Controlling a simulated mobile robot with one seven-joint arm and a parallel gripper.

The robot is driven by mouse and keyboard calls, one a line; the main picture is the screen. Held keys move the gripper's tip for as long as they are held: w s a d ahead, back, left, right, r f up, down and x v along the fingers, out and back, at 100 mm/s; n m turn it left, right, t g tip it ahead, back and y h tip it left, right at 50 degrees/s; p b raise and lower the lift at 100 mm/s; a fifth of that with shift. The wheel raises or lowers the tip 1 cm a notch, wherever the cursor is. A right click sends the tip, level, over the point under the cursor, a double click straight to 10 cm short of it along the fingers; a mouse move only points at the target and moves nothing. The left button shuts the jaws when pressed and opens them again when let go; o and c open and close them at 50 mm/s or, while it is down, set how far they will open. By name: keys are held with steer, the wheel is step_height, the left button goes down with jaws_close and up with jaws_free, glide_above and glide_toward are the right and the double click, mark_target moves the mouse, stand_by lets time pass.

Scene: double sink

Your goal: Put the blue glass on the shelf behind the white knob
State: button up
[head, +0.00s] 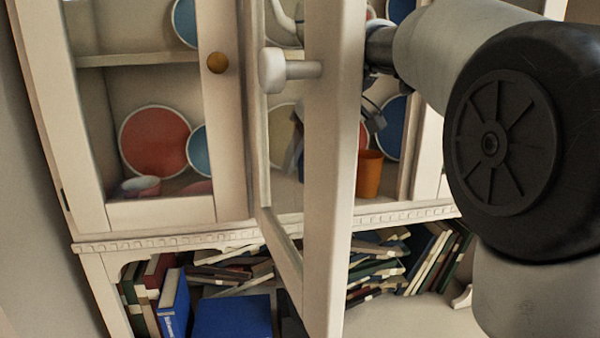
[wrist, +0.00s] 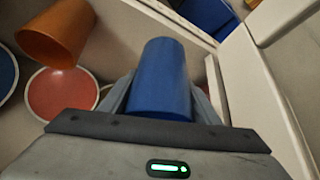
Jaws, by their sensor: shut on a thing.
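The blue glass (wrist: 162,75) is between the two fingers of my gripper (wrist: 161,98) in the wrist view, and the gripper is shut on it. In the head view my gripper (head: 372,112) is partly hidden behind the frame of the open cabinet door. The glass cannot be made out clearly there. The white knob (head: 272,70) sticks out from this open door (head: 335,180). The lower shelf (head: 385,205) behind the door holds an orange cup (head: 370,173), also seen in the wrist view (wrist: 57,33). Whether the glass touches the shelf cannot be told.
Red (head: 155,142) and blue (head: 199,150) plates lean at the back of the shelf. A bowl (head: 138,187) stands at the left behind the closed door with a brown knob (head: 217,63). Books (head: 232,315) fill the space below. The open door stands close to my arm.

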steer(key=w, duration=0.2)
steer(key=w+f, duration=0.1)
steer(key=w, duration=0.1)
steer(key=w+a+f, duration=0.1)
steer(key=w, duration=0.1)
steer(key=shift+a+f+p, duration=0.1)
steer(key=shift+f+p, duration=0.1)
steer(key=shift+p, duration=0.15)
step_height(320, 180, down, 4)
steer(key=shift+f+b, duration=0.1)
steer(key=shift+b, duration=0.2)
steer(key=shift+w+a+f, duration=0.1)
steer(key=shift+w+f, duration=0.1)
steer(key=shift+w, duration=0.05)
steer(key=shift+f, duration=0.2)
steer(key=o, duration=1.2)
